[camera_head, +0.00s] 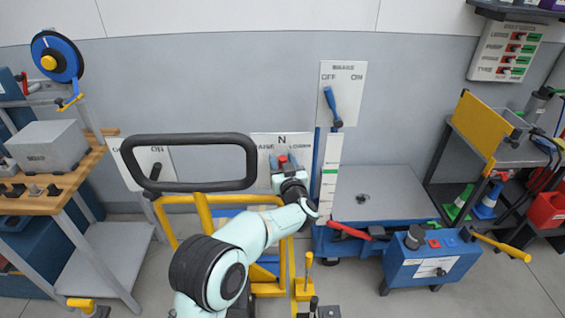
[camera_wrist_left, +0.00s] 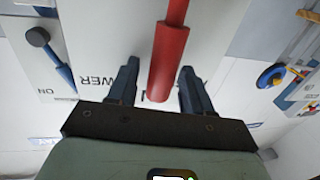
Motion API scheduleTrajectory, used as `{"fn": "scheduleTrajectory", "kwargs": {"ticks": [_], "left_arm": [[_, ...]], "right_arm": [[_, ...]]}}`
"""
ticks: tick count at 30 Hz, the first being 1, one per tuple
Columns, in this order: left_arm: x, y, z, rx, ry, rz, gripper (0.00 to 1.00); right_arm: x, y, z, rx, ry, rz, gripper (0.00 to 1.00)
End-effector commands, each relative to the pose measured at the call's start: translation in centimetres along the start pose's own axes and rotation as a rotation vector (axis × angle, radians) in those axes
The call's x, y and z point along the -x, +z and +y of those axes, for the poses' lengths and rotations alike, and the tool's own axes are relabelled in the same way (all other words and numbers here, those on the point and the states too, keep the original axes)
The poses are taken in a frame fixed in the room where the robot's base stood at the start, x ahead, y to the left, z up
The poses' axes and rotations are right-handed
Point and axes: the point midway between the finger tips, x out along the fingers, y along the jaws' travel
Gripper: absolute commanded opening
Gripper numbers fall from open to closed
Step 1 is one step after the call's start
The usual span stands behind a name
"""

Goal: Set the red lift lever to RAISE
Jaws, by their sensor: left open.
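The red lift lever (camera_wrist_left: 168,55) stands between the fingers of my left gripper (camera_wrist_left: 160,80) in the left wrist view, with no visible grip on it. In the head view only a red bit of the lever (camera_head: 283,159) shows; my gripper hides the rest. The lever panel (camera_head: 271,141) carries N at the top, letters of RAISE at left and LOWER at right. The lever points roughly toward N. My left gripper (camera_head: 285,168) is open at the panel. My right gripper is not in view.
A blue brake lever (camera_head: 332,105) is close at right, tilted toward OFF. A black loop handle (camera_head: 190,135) and a yellow frame (camera_head: 203,213) stand to the left. A blue lift table (camera_head: 385,190) with a red handle (camera_head: 349,231) is at right.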

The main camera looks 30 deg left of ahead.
Motion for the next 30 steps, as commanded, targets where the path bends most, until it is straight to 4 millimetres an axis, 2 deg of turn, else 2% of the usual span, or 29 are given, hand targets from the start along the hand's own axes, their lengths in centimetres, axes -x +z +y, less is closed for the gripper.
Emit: {"fn": "scheduleTrajectory", "kwargs": {"ticks": [3,4,8,9,20,30], "left_arm": [[0.0,0.0,0.0,0.0,0.0,0.0,0.5],[0.0,0.0,0.0,0.0,0.0,0.0,0.47],[0.0,0.0,0.0,0.0,0.0,0.0,0.04],[0.0,0.0,0.0,0.0,0.0,0.0,0.0],[-0.1,0.1,-0.6,0.042,-0.002,-0.008,0.0],[-0.6,0.6,-3.3,0.268,-0.003,-0.053,0.0]], "right_arm": [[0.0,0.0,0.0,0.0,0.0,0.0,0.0],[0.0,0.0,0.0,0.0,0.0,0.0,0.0],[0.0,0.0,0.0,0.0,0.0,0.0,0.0],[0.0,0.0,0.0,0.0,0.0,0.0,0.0],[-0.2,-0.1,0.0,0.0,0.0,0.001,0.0],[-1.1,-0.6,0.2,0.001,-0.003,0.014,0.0]]}}
